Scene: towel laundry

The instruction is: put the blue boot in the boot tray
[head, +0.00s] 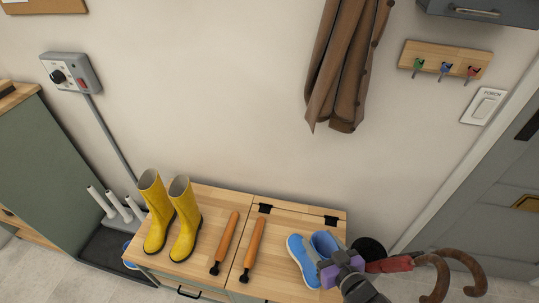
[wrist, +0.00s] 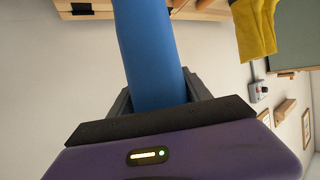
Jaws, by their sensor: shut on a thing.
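The blue boot (head: 300,262) is over the right end of the wooden bench, tilted, with a pale edge toward the left. A second blue rounded part (head: 325,242) shows beside it; I cannot tell if it belongs to the same boot. My purple gripper (head: 332,270) is at its right side, shut on it. In the wrist view a blue shaft (wrist: 150,50) stands between the jaws of my gripper (wrist: 158,98). The dark boot tray (head: 108,262) with several white pegs is on the floor left of the bench. A small blue patch (head: 129,264) shows at its right edge, mostly hidden.
Yellow boots (head: 170,218) stand on the bench (head: 205,195) at the left. Two orange-handled tools (head: 239,245) lie mid-bench. A brown coat (head: 343,65) hangs above. Brown curved handles (head: 455,262) stand right of my gripper. A green cabinet (head: 40,170) is at the far left.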

